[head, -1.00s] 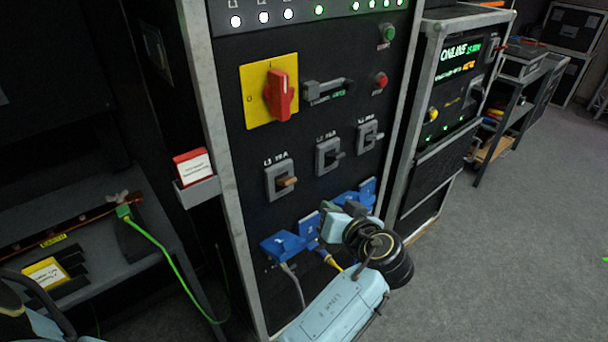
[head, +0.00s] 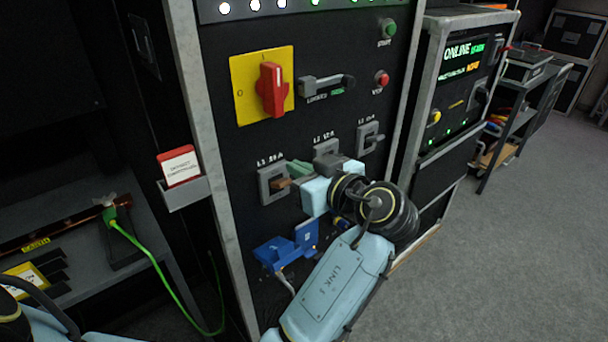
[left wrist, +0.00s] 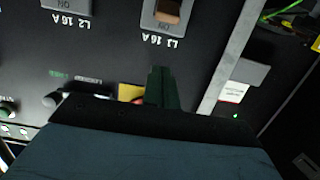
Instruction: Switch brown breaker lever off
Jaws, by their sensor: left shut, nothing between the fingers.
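The brown breaker lever (head: 282,184) sits in a grey housing (head: 265,187) on the black cabinet front, the leftmost of three breakers. In the left wrist view, upside down, the brown lever (left wrist: 168,11) shows at the top edge above an ON mark and an L1 16 A label. My left gripper (head: 294,173) is shut and empty, its greenish fingertips just right of and above the brown lever. Whether they touch it I cannot tell. In the left wrist view the shut fingers (left wrist: 160,80) point toward the lever with a gap in the picture. My right gripper is not in view.
Two other breakers (head: 327,150) (head: 370,136) stand to the right, the nearer partly behind my gripper. Above are a red rotary switch (head: 271,90) on a yellow plate and a grey handle (head: 325,84). Blue connectors (head: 287,246) sit below. A card holder (head: 185,190) juts out at left.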

